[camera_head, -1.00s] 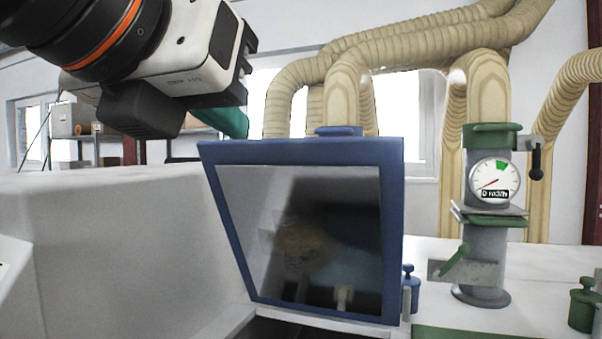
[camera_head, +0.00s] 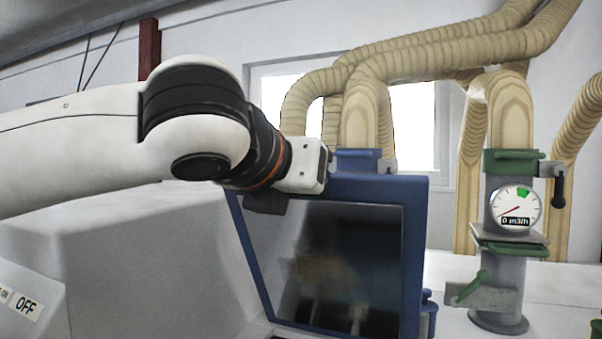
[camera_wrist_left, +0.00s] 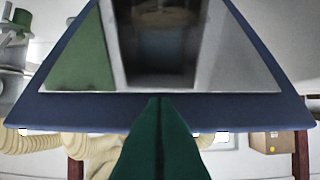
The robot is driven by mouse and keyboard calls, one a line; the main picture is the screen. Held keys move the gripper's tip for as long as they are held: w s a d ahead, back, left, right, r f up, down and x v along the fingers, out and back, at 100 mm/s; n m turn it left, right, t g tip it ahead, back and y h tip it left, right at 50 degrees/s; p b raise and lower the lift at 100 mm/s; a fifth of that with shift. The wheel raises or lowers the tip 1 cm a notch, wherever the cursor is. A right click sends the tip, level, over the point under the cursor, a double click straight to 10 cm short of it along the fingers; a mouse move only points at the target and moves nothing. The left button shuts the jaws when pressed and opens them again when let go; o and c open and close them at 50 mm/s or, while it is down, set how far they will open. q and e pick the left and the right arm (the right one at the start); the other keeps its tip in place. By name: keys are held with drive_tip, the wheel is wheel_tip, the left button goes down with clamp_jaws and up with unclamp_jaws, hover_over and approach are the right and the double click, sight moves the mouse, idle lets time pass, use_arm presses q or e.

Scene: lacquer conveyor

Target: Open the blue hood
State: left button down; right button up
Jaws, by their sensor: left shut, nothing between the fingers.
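The blue hood (camera_head: 415,270) has a thick blue frame around a dark glass pane (camera_head: 345,265). It also shows in the left wrist view, where its blue frame (camera_wrist_left: 70,112) crosses the picture with the pane above it. My left arm reaches in from the left in the head view, its wrist at the hood's upper left corner. The fingers are hidden in that view. In the left wrist view the green fingers of my left gripper (camera_wrist_left: 158,100) are pressed together and empty, their tips overlapping the blue frame; contact is unclear. My right gripper is out of view.
Beige ribbed ducts (camera_head: 440,58) rise behind the hood. A grey pipe with green clamps and a round gauge (camera_head: 516,208) stands at the right. A pale housing (camera_head: 140,260) fills the left, with an OFF label (camera_head: 25,306) in front.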

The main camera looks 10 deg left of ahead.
use_arm(q)
drive_tip(key=shift+w+d, duration=0.1)
drive_tip(key=w+d+r+g+p, duration=0.1)
drive_tip(key=w+r+g+p, duration=0.1)
drive_tip(key=w+p, duration=0.3)
drive_tip(key=w+d+r+g+p, duration=0.2)
drive_tip(key=w+r+p, duration=0.2)
drive_tip(key=w, duration=1)
drive_tip(key=shift+d+y+p, duration=0.25)
drive_tip(key=shift+y+p, duration=0.05)
drive_tip(key=shift+p, duration=0.1)
drive_tip(key=shift+w+f, duration=0.1)
drive_tip(key=shift+w, duration=0.2)
